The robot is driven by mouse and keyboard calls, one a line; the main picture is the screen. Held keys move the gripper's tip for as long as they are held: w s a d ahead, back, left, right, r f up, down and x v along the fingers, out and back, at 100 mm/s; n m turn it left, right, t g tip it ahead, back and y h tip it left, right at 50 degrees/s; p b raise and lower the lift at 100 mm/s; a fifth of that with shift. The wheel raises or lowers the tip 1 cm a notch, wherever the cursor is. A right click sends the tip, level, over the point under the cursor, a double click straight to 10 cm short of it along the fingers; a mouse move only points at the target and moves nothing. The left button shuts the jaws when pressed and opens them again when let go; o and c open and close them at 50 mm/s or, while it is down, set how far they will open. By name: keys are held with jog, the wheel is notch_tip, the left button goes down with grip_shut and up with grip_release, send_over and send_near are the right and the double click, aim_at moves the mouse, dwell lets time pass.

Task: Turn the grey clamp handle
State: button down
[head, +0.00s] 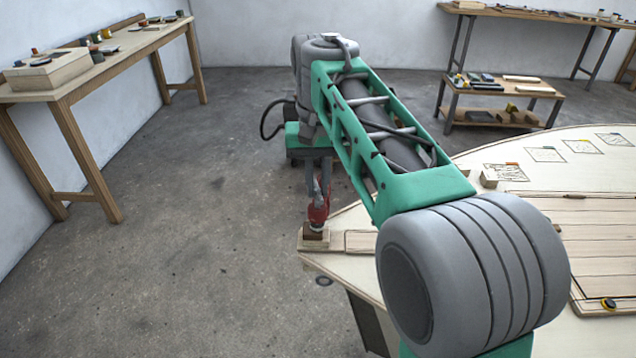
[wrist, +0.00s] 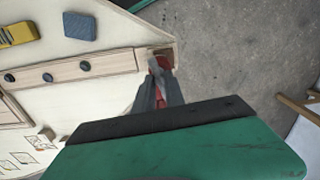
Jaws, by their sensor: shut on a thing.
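A red clamp (head: 318,212) stands on a small wooden block (head: 314,237) at the corner of the pale plywood table. It also shows in the wrist view (wrist: 161,68), by the table's corner. My gripper (head: 319,190) reaches down to it from above, and its grey fingers (wrist: 158,90) are shut on the clamp's upper part. I cannot make out a separate grey handle; the fingers hide much of the clamp.
A wooden strip with dark knobs (wrist: 56,66) runs along the table edge beside the clamp. A blue block (wrist: 79,26) and a yellow tool (wrist: 18,34) lie on the tabletop. Open concrete floor (head: 200,240) lies left of the table.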

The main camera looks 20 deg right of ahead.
aim_at(317, 189)
jog(key=shift+m, duration=0.6)
jog(key=shift+r, duration=0.1)
jog(key=c, duration=1.3)
grip_release()
notch_tip(317, 189, up, 8)
jog(key=p, duration=0.7)
jog(key=shift+f, duration=0.2)
